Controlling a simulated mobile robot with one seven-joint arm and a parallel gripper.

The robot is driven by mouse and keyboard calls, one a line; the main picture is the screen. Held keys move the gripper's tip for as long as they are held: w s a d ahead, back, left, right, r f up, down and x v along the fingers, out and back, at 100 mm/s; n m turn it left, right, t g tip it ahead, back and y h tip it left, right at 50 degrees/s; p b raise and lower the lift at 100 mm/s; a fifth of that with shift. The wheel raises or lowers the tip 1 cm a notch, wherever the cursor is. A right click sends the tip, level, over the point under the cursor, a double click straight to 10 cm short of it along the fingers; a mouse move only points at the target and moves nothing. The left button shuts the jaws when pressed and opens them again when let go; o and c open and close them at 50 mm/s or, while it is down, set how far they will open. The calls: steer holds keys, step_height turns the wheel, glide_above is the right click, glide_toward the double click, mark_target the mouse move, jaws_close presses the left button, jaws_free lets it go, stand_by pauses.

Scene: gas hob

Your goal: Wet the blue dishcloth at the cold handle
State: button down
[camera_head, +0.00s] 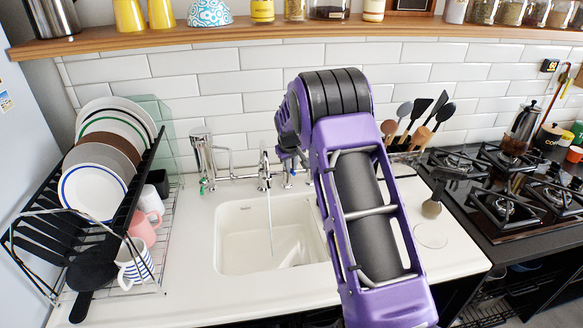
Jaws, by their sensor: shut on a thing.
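The chrome tap (264,172) stands behind the white sink (221,236), and a thin stream of water (270,222) runs from its spout into the basin. My purple arm reaches over the right side of the sink towards the tap. My gripper (288,158) is beyond the wrist, just right of the tap, largely hidden by my arm. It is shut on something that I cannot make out. A small part of the tap's right side (287,181) shows below the gripper; whether they touch is unclear. I see no blue dishcloth.
A black dish rack (60,232) with plates and mugs stands left of the sink. The gas hob (505,200) is at the right, with a moka pot behind. Wooden and black utensils (415,125) stand behind my arm. A shelf (200,35) runs above. The counter's front strip is clear.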

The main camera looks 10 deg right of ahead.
steer(key=c, duration=0.9)
jaws_free()
steer(key=v, duration=1.7)
steer(key=shift+r, duration=0.2)
